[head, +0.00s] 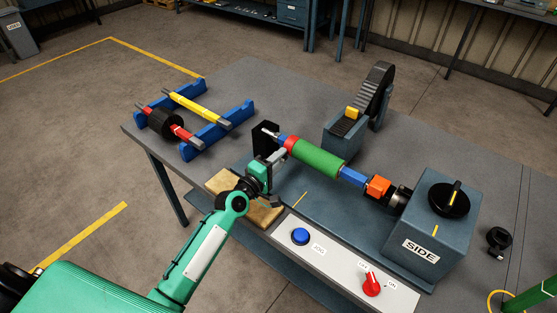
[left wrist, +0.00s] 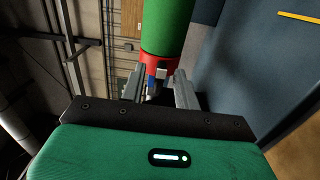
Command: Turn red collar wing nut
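The red collar (head: 290,146) sits at the left end of a green roller (head: 318,157) on the machine. In the left wrist view the red collar (left wrist: 159,62) is just beyond my fingertips, with a small light-grey wing nut (left wrist: 161,73) on its face. My left gripper (head: 273,158) is at the collar's near side in the head view. In the left wrist view its two fingers (left wrist: 158,86) are apart, and the wing nut shows in the gap between them. I cannot tell whether either finger touches it. My right gripper is not in view.
A blue rack (head: 212,135) with rollers stands at the back left. A control panel (head: 333,262) with a blue button (head: 300,236) and red switch (head: 372,284) runs along the front. A grey-blue box (head: 436,222) with a black dial stands right. A wooden board (head: 262,214) lies under my wrist.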

